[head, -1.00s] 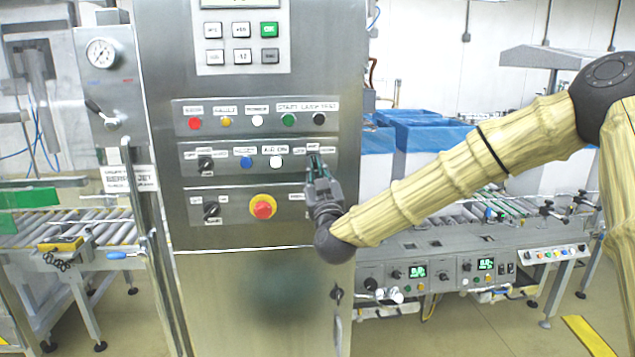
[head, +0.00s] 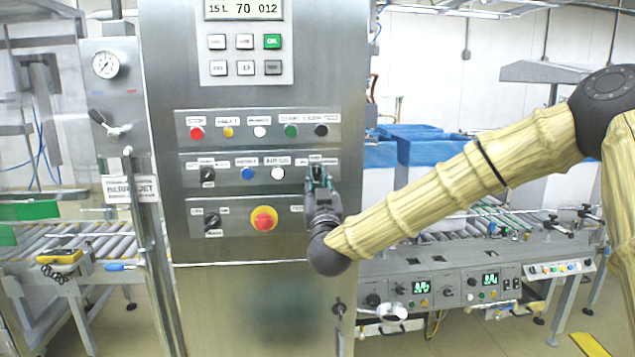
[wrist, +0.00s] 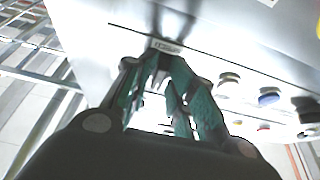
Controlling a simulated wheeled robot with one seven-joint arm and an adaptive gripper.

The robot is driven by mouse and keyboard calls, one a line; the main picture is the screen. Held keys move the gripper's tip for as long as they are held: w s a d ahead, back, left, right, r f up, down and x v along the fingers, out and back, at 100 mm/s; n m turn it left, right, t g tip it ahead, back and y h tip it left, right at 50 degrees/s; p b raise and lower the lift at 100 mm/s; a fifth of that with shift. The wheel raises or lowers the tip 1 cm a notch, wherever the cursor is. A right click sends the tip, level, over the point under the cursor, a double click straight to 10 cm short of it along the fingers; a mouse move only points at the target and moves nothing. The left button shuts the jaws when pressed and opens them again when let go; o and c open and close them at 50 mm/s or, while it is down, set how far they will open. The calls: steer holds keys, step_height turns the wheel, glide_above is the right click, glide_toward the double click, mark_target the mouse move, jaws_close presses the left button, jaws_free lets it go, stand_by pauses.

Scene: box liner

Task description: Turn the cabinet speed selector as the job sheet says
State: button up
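The grey control cabinet (head: 255,290) stands in front of me with three rows of controls. My gripper (head: 320,176) is at the right end of the middle row, just below a small label. It hides whatever control sits there. In the wrist view, the two teal-padded fingers (wrist: 163,75) reach to the panel close under a label (wrist: 166,46), with a narrow gap between them. I cannot tell whether they grip a knob. Other black selectors sit at the left of the middle row (head: 208,175) and the bottom row (head: 212,222). No job sheet is recognizable.
A red emergency stop (head: 264,219) on a yellow ring is below left of my gripper. Blue (head: 247,173) and white (head: 278,173) buttons are to its left. Coloured buttons line the top row. A keypad and lit display (head: 243,9) are above. Conveyors stand on both sides.

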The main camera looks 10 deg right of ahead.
steer(key=shift+w+r, duration=0.2)
steer(key=shift+r, duration=0.2)
steer(key=shift+s+f, duration=0.1)
steer(key=shift+f, duration=0.15)
steer(key=shift+s+f, duration=0.1)
steer(key=shift+s+f, duration=0.15)
steer(key=shift+s, duration=0.15)
steer(key=v, duration=1.1)
